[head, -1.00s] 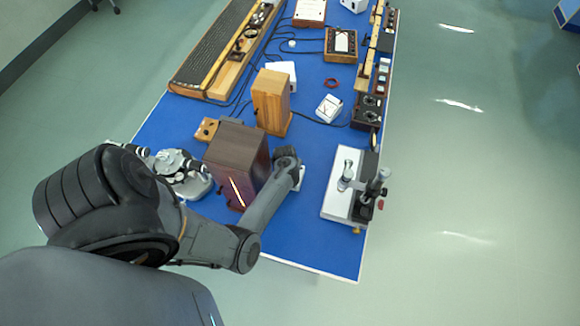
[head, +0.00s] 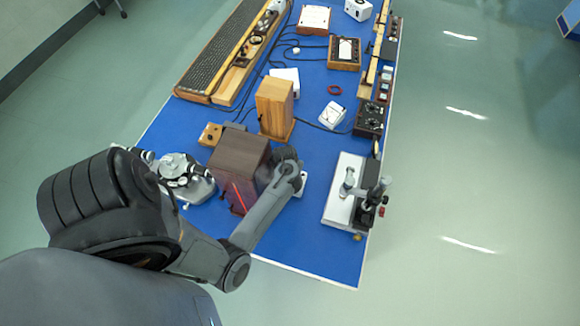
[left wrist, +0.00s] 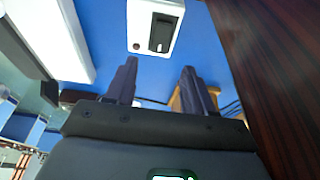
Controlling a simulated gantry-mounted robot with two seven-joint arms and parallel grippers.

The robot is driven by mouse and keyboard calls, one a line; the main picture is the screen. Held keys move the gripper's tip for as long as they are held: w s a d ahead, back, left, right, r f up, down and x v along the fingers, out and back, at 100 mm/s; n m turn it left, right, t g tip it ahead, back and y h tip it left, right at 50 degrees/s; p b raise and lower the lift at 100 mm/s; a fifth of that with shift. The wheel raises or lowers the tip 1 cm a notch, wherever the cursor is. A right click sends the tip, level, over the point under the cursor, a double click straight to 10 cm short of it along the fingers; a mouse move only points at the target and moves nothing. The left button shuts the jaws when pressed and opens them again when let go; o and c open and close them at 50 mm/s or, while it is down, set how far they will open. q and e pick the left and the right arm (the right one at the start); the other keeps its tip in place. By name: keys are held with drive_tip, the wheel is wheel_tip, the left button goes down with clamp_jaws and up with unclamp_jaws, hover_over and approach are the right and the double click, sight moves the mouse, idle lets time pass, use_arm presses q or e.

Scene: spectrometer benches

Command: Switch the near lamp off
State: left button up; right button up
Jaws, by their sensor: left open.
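The near lamp appears to be the dark brown wooden box (head: 236,162) at the near end of the blue bench, with a red line on its front face. Its dark wood fills the right side of the left wrist view (left wrist: 285,70). A small white box with a black rocker switch (left wrist: 155,28) lies on the blue top, and an edge of it shows beside my wrist in the head view (head: 302,184). My left gripper (left wrist: 158,78) is open and empty, its fingertips pointing towards the switch box, apart from it in the picture. The head view hides its fingers. My right gripper is not in view.
A light wooden box (head: 275,105) stands behind the dark one. A grey round instrument (head: 183,175) is at the left, and a white-based instrument (head: 345,190) at the right edge. A white meter (head: 332,114) and cables lie farther back.

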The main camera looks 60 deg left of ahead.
use_arm(q)
drive_tip(key=v, duration=0.3)
drive_tip(key=shift+r+p, duration=0.1)
drive_tip(key=shift+p, duration=0.2)
drive_tip(key=shift+r, duration=0.1)
drive_tip(key=d+r+m+t+p, duration=0.15)
drive_tip(key=d+r+m, duration=0.3)
drive_tip(key=r, duration=0.45)
drive_tip(key=s+d+r+m+h, duration=0.1)
drive_tip(key=s+d+r+m, duration=0.1)
drive_tip(key=d, duration=0.4)
drive_tip(key=s+d+r+m, duration=0.2)
drive_tip(key=s+d+r, duration=0.2)
drive_tip(key=d, duration=0.2)
drive_tip(key=s+d+r+m+h+p, duration=0.1)
drive_tip(key=s+d+r+m, duration=0.1)
drive_tip(key=d, duration=0.4)
drive_tip(key=shift+s+r+h, duration=0.3)
drive_tip(key=shift+s+r, duration=0.45)
drive_tip(key=shift+s, duration=0.2)
drive_tip(key=shift+m, duration=0.25)
